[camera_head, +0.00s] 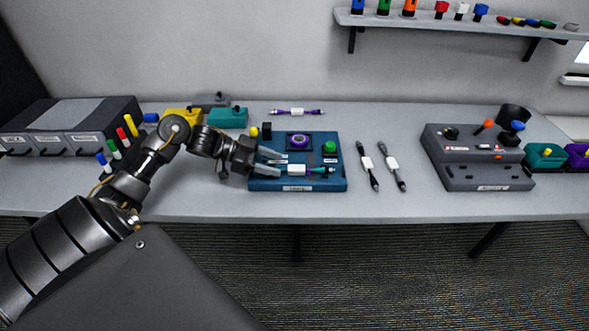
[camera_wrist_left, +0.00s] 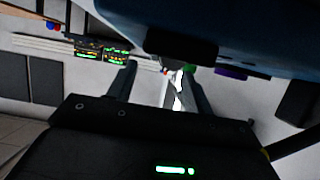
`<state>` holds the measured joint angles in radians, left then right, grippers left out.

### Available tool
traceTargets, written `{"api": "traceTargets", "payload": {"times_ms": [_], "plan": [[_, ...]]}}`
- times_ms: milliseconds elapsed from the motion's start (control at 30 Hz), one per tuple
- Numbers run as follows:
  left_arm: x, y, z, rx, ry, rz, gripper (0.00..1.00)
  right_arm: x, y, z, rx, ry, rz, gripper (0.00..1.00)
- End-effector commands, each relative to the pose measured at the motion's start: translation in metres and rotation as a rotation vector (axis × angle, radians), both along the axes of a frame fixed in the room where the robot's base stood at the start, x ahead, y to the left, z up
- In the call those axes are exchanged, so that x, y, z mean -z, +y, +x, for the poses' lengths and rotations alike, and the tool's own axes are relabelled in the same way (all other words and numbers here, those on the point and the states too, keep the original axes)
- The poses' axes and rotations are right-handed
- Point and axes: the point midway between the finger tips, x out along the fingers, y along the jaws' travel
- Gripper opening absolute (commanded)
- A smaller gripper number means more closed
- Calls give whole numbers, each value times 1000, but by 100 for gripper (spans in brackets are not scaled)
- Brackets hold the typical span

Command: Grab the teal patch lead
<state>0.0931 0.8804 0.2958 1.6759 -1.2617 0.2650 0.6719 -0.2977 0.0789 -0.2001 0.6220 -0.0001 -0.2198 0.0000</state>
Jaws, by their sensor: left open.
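The teal patch lead (camera_head: 319,170), with a white label around its middle, lies along the front part of the blue board (camera_head: 262,185). My left gripper (camera_head: 283,164) reaches in from the left, its fingers spread over the board by the lead's left end. The gripper is open. Its fingers hide the left end, and I cannot tell whether they touch it. In the left wrist view the two fingers (camera_wrist_left: 160,85) are apart. A white piece (camera_wrist_left: 177,92) shows between them, nearer the right finger; I cannot tell what it is. My right gripper is not in view.
The board also bears a purple round part (camera_head: 299,141) and a green knob (camera_head: 329,147). A purple lead (camera_head: 297,112) lies behind it. Two dark leads with white labels (camera_head: 367,163) lie to its right, before a grey station (camera_head: 478,172). Drawers and colored pegs stand left.

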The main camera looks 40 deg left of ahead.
Motion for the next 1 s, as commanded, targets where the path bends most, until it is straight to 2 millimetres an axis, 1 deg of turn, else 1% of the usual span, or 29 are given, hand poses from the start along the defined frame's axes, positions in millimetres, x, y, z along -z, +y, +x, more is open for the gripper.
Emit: {"api": "traceTargets", "payload": {"times_ms": [67, 200, 400, 667, 700, 1000], "plan": [[0, -3, 3, 0, 0, -2, 51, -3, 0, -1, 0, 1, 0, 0], [1, -19, 15, 1, -3, -4, 51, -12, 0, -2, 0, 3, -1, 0], [13, -37, 28, 0, 0, -2, 51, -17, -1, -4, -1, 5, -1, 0], [15, -39, 30, 0, 1, 1, 51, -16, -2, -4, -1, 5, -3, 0], [15, -39, 30, 0, 1, 1, 50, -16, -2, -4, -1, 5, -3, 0], [15, -39, 30, 0, 1, 1, 10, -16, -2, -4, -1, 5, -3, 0]]}}
